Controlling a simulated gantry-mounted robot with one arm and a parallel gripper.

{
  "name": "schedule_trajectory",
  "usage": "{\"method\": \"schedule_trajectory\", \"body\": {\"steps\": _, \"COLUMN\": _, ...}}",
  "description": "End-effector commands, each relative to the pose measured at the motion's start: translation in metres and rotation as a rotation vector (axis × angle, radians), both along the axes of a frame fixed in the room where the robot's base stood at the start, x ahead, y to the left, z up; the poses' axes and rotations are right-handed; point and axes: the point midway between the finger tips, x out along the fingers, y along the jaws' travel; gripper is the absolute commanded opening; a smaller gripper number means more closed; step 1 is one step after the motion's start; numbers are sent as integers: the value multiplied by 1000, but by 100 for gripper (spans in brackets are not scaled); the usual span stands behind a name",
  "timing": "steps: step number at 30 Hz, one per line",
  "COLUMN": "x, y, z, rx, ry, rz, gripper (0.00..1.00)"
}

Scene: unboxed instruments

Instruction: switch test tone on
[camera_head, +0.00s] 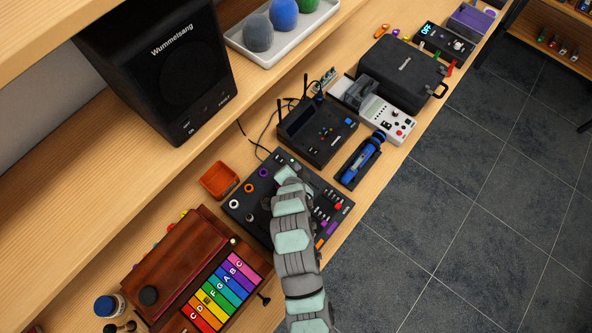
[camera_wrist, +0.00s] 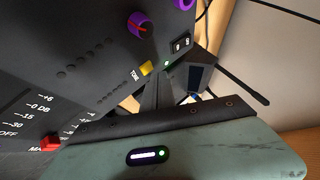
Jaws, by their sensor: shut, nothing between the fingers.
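The black mixer panel (camera_head: 262,205) lies on the wooden bench in the head view, partly hidden under my arm. In the wrist view the panel (camera_wrist: 60,50) fills the upper left. A small yellow switch (camera_wrist: 146,68) sits on it beside the label "TONE". A small green light glows close to it, on the right. My gripper (camera_wrist: 158,78) is shut and empty, its dark fingers pointing at the panel right beside the yellow switch. I cannot tell whether they touch it. In the head view my arm hides the fingertips and the switch.
On the panel near the fingers are a purple knob (camera_wrist: 141,25), a black rocker switch (camera_wrist: 181,42) and a red slider cap (camera_wrist: 50,142). A black router with antennas (camera_head: 318,130) stands behind the panel. An orange tray (camera_head: 219,181) and a rainbow-keyed instrument (camera_head: 222,290) stand nearby.

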Motion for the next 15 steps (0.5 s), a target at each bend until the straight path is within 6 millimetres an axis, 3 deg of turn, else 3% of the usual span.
{"method": "schedule_trajectory", "body": {"steps": 15, "x": 0, "y": 0, "z": -8, "rx": 0, "ry": 0, "rz": 0, "gripper": 0}}
